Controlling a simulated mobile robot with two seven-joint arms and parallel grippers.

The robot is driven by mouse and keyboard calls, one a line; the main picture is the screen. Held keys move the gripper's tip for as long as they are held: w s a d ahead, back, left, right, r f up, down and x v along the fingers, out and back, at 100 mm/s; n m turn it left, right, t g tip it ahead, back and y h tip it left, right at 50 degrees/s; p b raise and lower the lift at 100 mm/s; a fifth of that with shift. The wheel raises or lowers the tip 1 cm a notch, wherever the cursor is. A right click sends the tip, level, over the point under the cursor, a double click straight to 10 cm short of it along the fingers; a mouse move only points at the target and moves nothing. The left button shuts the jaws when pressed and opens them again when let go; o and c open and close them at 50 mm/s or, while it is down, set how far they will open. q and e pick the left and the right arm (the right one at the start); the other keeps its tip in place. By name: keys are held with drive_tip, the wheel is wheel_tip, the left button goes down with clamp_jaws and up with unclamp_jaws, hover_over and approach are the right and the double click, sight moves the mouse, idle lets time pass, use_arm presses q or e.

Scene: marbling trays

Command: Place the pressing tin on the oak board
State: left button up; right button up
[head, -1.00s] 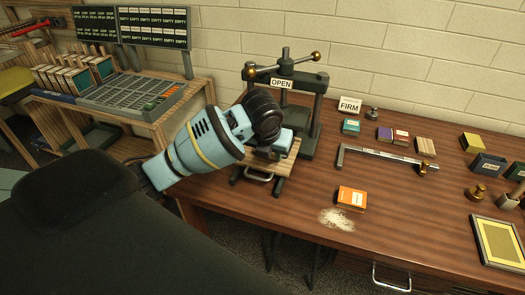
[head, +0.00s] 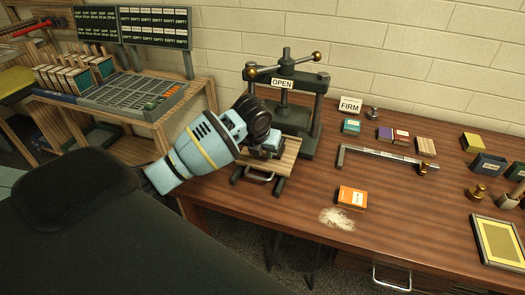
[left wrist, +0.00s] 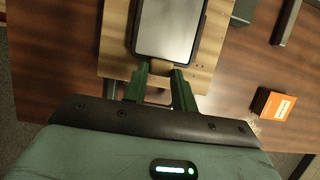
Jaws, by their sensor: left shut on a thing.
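The pressing tin is a flat blue-grey tin (head: 268,143) over the light oak board (head: 287,158) in front of the press. In the left wrist view its pale top with a dark rim (left wrist: 170,28) lies within the outline of the board (left wrist: 115,42). Whether its underside touches the board is hard to tell. My left gripper (left wrist: 160,88) is shut on the near end of the tin, with a green finger on each side. In the head view my wrist hides the fingertips and part of the tin. My right gripper is not in view.
The dark press (head: 307,120), marked OPEN, stands just behind the board. An orange box (head: 351,197) and a pale powder patch (head: 337,219) lie to the right. A metal bar tool (head: 385,160) lies farther right. The table between the board and the orange box is clear.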

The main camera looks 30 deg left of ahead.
use_arm(q)
drive_tip(key=shift+f, duration=0.15)
drive_tip(key=o, duration=1)
drive_tip(key=v, duration=1.2)
drive_tip(key=shift+r, duration=0.2)
